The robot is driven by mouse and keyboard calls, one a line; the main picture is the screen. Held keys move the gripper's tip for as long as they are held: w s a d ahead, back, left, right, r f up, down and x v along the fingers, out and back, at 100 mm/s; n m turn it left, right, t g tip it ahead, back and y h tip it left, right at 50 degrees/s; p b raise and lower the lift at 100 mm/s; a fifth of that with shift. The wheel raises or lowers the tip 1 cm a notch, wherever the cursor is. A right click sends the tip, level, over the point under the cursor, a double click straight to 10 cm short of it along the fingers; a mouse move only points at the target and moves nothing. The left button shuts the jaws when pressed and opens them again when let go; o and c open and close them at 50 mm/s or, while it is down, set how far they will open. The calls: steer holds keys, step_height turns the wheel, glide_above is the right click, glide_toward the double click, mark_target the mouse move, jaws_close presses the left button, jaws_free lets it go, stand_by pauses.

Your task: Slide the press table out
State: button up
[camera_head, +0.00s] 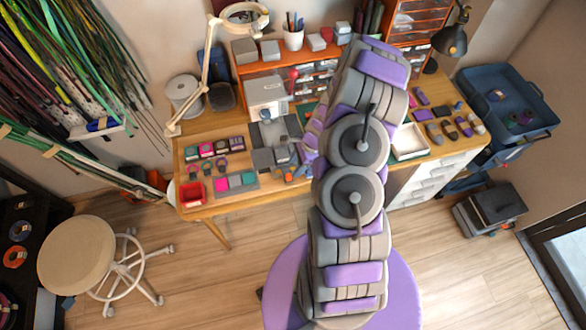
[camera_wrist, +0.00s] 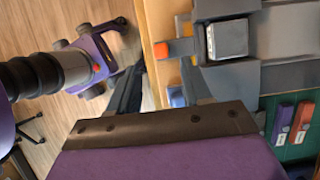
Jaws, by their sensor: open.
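The press (camera_head: 267,95) is a pale grey machine on the wooden workbench, with dark grey plates (camera_head: 264,158) at its front. The wrist view shows a silver block (camera_wrist: 227,40) on grey plates (camera_wrist: 285,38), which look like the press table. In the head view my arm hides part of the press front, and the gripper cannot be made out clearly.
Colour swatches and cord spools lie left of the press, with a red bin (camera_head: 194,195) at the bench corner. A white tray (camera_head: 408,141) sits right of my arm. A red and a purple item (camera_wrist: 302,122) lie on a green mat.

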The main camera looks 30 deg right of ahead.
steer(key=v, duration=1)
steer(key=shift+r+p, duration=0.3)
steer(key=shift+p, duration=0.15)
